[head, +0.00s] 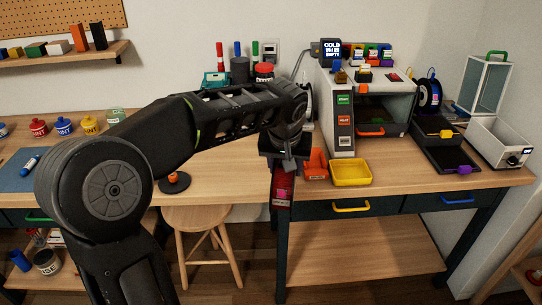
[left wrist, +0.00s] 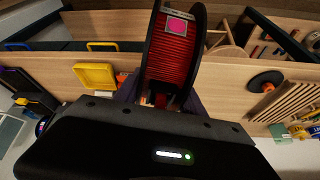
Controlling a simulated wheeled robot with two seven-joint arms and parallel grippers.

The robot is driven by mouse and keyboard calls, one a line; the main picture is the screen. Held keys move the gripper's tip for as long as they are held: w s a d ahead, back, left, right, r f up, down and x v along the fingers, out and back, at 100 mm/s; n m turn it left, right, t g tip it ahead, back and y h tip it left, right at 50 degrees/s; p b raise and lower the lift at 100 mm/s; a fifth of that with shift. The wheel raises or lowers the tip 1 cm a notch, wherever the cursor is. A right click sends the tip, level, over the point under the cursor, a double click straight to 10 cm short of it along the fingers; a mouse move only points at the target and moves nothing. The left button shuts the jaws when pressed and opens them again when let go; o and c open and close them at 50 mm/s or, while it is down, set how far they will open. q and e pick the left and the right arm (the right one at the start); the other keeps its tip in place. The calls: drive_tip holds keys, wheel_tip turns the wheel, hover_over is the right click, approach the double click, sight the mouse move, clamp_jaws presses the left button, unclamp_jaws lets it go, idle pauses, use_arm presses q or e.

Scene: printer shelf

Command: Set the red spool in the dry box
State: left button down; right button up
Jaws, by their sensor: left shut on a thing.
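The red spool (left wrist: 172,55) has black flanges and a pink-marked label; it fills the upper middle of the left wrist view. In the head view the spool (head: 284,188) hangs below my left gripper (head: 287,160), edge-on at the table's front edge. My left gripper is shut on it, and the fingertips are mostly hidden. An open white box (head: 492,148) with a small display, which looks like the dry box, stands at the far right of the table. My right gripper is in neither view.
A clear case with a green handle (head: 489,82) stands behind the white box. A printer (head: 343,118), yellow tray (head: 351,173), dark tray (head: 440,160) and blue spool (head: 428,95) lie between. A stool (head: 197,217) is below the table edge.

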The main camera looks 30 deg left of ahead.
use_arm(q)
drive_tip(key=d+f+m+h, duration=0.2)
drive_tip(key=d+f+m, duration=0.3)
drive_tip(key=d+f, duration=0.8)
drive_tip(key=shift+s+d+f, duration=0.2)
drive_tip(key=shift+s, duration=0.25)
